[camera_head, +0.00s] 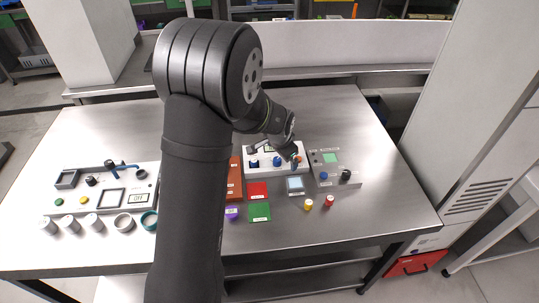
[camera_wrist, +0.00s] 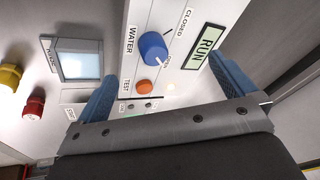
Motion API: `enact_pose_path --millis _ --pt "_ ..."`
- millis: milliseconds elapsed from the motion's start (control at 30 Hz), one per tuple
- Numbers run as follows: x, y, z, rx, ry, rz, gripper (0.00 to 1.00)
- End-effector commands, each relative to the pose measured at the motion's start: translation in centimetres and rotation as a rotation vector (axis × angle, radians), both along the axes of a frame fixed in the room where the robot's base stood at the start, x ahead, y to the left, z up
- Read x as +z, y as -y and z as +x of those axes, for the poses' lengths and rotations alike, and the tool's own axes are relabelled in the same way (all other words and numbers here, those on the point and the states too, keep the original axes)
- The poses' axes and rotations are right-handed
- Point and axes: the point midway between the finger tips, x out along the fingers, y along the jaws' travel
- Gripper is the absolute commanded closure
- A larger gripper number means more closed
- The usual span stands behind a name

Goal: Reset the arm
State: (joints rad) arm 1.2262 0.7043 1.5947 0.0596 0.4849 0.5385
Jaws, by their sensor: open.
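My gripper (camera_head: 296,160) is at the end of my arm, over the right part of a white control panel (camera_head: 262,171) on the steel table. In the wrist view its two blue fingers (camera_wrist: 167,70) stand wide apart, with nothing held between them. The panel shows there with a blue WATER knob (camera_wrist: 153,48), an orange TEST button (camera_wrist: 144,87) and a display reading RUN (camera_wrist: 207,41). Whether a finger touches the panel I cannot tell. My arm hides part of the table's middle in the head view.
A grey panel (camera_head: 336,178) stands to the right. A small screen (camera_head: 295,185), yellow (camera_head: 307,204) and red (camera_head: 329,201) pieces, and red (camera_head: 257,190) and green (camera_head: 259,212) squares lie in front. Another panel (camera_head: 112,177) and several cups are at left. The table's right front is clear.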

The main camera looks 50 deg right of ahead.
Motion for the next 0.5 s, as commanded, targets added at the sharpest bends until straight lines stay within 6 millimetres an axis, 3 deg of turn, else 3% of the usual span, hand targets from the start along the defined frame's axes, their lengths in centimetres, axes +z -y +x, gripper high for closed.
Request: enact_pose_path --millis 367,500 --pt "-0.5 -5.9 -2.4 0.189 -0.027 -0.32 0.0" --pt "0.1 -9.0 -3.5 0.282 -0.053 -0.461 0.0"
